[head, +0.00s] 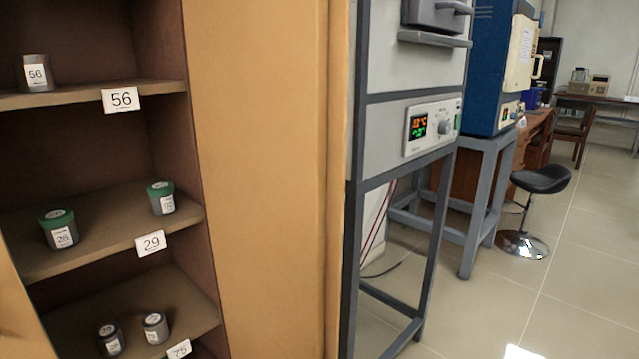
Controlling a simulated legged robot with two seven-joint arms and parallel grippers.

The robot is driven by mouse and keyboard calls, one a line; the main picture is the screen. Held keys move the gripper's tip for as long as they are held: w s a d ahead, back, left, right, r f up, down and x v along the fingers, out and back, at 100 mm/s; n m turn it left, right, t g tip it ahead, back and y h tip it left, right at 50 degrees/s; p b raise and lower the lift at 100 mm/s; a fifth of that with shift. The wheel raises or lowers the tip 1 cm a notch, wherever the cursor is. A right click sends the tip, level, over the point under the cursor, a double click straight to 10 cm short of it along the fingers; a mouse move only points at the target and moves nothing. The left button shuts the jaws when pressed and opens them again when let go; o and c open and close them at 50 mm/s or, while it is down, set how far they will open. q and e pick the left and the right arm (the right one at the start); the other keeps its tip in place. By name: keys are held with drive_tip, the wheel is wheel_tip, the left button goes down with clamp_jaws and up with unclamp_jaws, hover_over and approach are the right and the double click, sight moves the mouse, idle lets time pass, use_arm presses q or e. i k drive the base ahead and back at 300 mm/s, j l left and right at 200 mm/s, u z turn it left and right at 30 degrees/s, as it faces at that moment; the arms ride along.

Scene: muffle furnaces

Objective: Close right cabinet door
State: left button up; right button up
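A cabinet with brown shelves (90,205) stands open at the left of the head view. A tall plain tan panel (260,180) runs from top to bottom along the right side of the shelves. It looks like the right cabinet door standing open, with its narrow outer edge (338,180) facing me. No handle shows on it. A tan strip (12,310) at the lower left corner may be part of the left door. Neither of my grippers is in view.
Jars such as a green-lidded one (59,230) stand on the numbered shelves. Right of the panel are a grey furnace (410,75) on a metal stand and a blue furnace (495,70). A black stool (540,180) stands farther back. The tiled floor (580,270) at right is clear.

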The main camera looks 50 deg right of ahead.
sight(269, 79)
drive_tip(key=k+l, duration=0.25)
drive_tip(key=l, duration=0.25)
drive_tip(key=k+l+u, duration=0.1)
drive_tip(key=k+l, duration=0.2)
drive_tip(key=l, duration=0.15)
drive_tip(key=k+l, duration=0.25)
drive_tip(key=l, duration=0.2)
drive_tip(key=u, duration=0.05)
